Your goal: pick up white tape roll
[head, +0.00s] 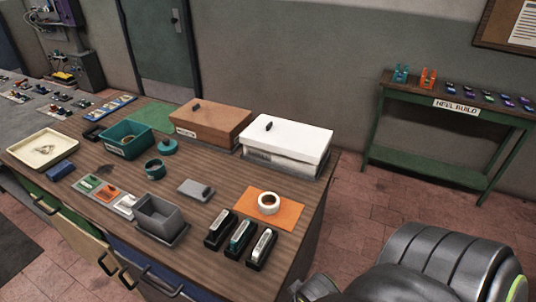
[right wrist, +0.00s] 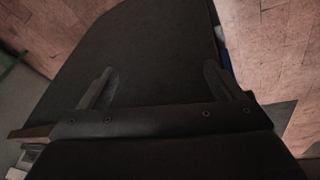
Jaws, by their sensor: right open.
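The white tape roll (head: 268,203) lies flat on an orange mat (head: 289,217) near the right end of the wooden workbench in the head view, with its brown core hole facing up. My right gripper (right wrist: 158,85) shows in the right wrist view with its two fingers wide apart and nothing between them. A large dark surface fills much of that view behind the fingers, and I cannot tell what it is. The tape roll is not in the right wrist view. My left gripper is in neither view.
Three stampers (head: 240,237) stand in front of the mat. A white lidded box (head: 287,140) and a brown box (head: 210,122) stand behind it. A grey bin (head: 160,217) and a grey block (head: 196,189) are to its left. A green side table (head: 449,112) stands apart at the right.

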